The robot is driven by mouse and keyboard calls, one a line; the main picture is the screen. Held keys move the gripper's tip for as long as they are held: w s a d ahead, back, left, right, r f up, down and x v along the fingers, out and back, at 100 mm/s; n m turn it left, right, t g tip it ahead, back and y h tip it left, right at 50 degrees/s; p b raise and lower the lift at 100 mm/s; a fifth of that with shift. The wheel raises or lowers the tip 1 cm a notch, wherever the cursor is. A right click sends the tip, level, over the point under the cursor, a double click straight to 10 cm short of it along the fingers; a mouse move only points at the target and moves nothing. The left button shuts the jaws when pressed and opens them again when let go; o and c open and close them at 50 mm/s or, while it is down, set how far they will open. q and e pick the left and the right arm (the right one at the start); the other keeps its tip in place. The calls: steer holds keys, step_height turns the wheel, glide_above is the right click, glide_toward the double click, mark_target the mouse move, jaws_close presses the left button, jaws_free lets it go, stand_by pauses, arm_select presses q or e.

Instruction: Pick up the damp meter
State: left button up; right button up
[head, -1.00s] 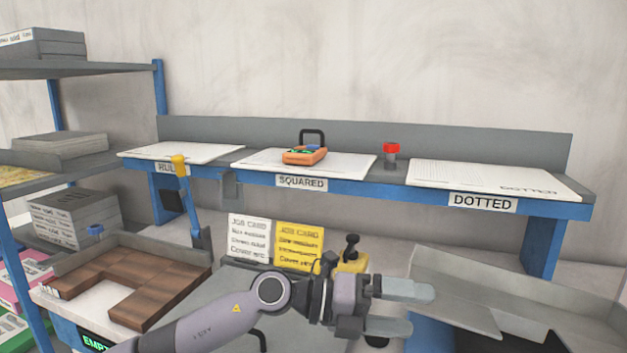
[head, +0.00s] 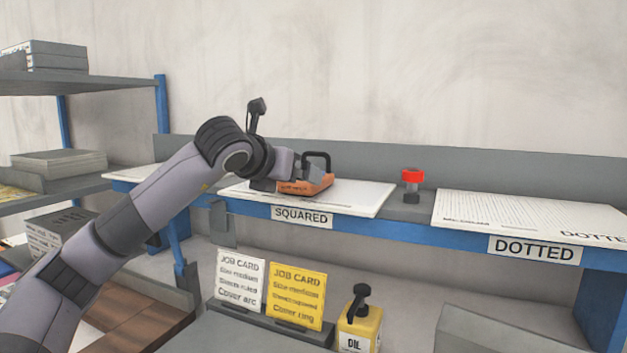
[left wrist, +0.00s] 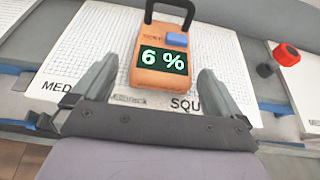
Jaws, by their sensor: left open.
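The damp meter (head: 306,184) is an orange block with a black loop handle, lying on the squared sheet on the shelf. In the left wrist view the damp meter (left wrist: 160,77) shows a blue button and a display reading 6 %. My left gripper (head: 275,182) is at the meter's near left side in the head view. In the left wrist view its open fingers (left wrist: 163,90) stand on either side of the meter's lower end, with gaps between. My right gripper is not in view.
The squared sheet (head: 362,197) lies under the meter. A red-capped item (head: 412,186) stands to its right, beside the dotted sheet (head: 500,222). Below are two job cards (head: 296,296) and a yellow oil can (head: 360,325). A grey back ledge (head: 450,175) runs behind the shelf.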

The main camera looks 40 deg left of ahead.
arm_select(q)
steer(key=p+x, duration=0.1)
steer(key=x, duration=0.2)
steer(key=p+x, duration=0.1)
steer(key=x, duration=0.2)
steer(key=shift+w+d+r+p, duration=0.1)
steer(key=shift+w+d+p, duration=0.1)
steer(key=shift+w+p, duration=0.1)
steer(key=shift+w+a, duration=0.1)
steer(key=shift+w, duration=0.1)
steer(key=c, duration=0.9)
steer(key=shift+c, duration=0.8)
